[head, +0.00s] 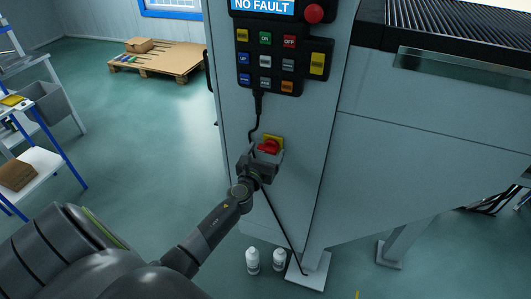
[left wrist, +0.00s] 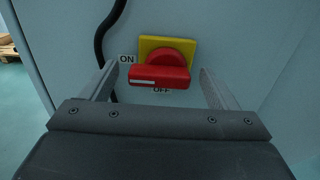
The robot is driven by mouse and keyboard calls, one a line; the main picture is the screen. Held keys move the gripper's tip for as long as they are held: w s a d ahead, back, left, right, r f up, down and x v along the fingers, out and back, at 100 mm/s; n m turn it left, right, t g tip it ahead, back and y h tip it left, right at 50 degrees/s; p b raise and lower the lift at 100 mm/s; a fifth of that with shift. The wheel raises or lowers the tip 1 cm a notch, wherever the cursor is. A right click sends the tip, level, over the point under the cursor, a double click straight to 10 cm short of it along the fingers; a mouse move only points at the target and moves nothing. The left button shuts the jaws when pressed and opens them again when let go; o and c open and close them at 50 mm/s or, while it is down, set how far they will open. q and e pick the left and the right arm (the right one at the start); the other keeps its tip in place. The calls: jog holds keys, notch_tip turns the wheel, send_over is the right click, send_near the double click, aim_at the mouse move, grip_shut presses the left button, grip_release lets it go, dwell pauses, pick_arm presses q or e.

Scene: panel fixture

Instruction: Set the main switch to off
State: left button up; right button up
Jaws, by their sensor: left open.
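The main switch (head: 269,147) is a red rotary handle on a yellow plate, low on the grey panel front. In the left wrist view the red handle (left wrist: 160,76) lies horizontal, with its white stripe at the left end, on the side of the ON label (left wrist: 127,59). The OFF label (left wrist: 161,91) is below and partly hidden by the handle. My left gripper (head: 264,161) is open just in front of the switch. In the left wrist view its fingers (left wrist: 158,70) stand left and right of the handle with gaps. My right gripper is out of view.
A black cable (head: 254,118) hangs from the button pendant (head: 270,62) beside the switch. A display reading NO FAULT (head: 262,5) and a red button (head: 313,13) are above. White bottles (head: 252,261) stand on the floor below. A pallet (head: 156,62) is behind left.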

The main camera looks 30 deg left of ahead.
pick_arm(q)
jog(key=shift+w, duration=0.1)
jog(key=shift+c, duration=0.4)
jog(key=c, duration=0.9)
jog(key=shift+n, duration=0.3)
jog(key=n, duration=0.1)
jog(key=n+b, duration=0.1)
jog(key=n, duration=0.1)
jog(key=shift+a+f+n+b, duration=0.1)
jog(key=shift+f+n+b, duration=0.15)
jog(key=shift+n+b, duration=0.1)
jog(key=shift+f+n+b, duration=0.2)
jog(key=shift+n+b, duration=1.25)
jog(key=shift+n, duration=1.95)
jog(key=shift+f+n+b, duration=0.2)
jog(key=shift+n+b, duration=1.2)
jog(key=shift+n, duration=1.95)
jog(key=shift+d, duration=0.2)
